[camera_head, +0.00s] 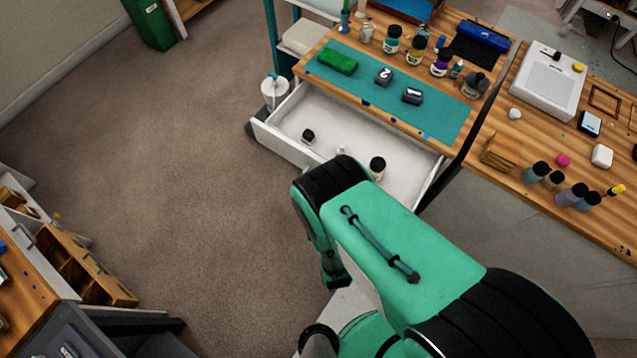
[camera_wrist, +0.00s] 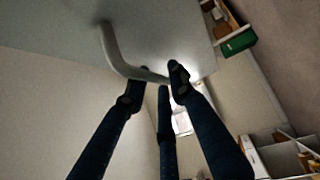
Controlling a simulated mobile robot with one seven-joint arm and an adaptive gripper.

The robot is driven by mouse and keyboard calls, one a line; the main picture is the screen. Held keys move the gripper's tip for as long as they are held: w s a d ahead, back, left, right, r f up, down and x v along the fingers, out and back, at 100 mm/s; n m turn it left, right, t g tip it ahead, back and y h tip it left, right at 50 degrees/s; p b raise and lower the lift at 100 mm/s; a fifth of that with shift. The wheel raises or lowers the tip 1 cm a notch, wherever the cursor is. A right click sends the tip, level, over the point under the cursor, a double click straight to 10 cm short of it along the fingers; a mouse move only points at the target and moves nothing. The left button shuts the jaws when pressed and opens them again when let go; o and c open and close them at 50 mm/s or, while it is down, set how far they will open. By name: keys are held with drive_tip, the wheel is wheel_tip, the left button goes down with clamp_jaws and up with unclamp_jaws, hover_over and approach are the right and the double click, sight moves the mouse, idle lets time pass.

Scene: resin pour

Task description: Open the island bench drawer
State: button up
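The island bench drawer (camera_head: 335,125) is pulled out from under the bench top in the head view. Its pale tray is exposed and holds a few small jars. Its front panel shows in the wrist view (camera_wrist: 60,28), with a bent grey bar handle (camera_wrist: 112,52). My gripper (camera_wrist: 159,80) is at this handle, with its dark fingertips on or very near the bar's lower run. The tips are spaced apart, and I cannot tell whether they press on the bar. In the head view my green arm hides the right part of the drawer front and most of the gripper.
The bench top holds a teal mat (camera_head: 350,80), a green block (camera_head: 337,61) and several bottles. A white container (camera_head: 274,92) stands left of the drawer. A second table (camera_head: 500,150) is on the right. The carpet (camera_head: 170,140) to the left is clear.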

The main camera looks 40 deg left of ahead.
drive_tip(key=v, duration=0.6)
drive_tip(key=shift+s+d, duration=0.15)
drive_tip(key=shift+s, duration=0.05)
idle(0.4)
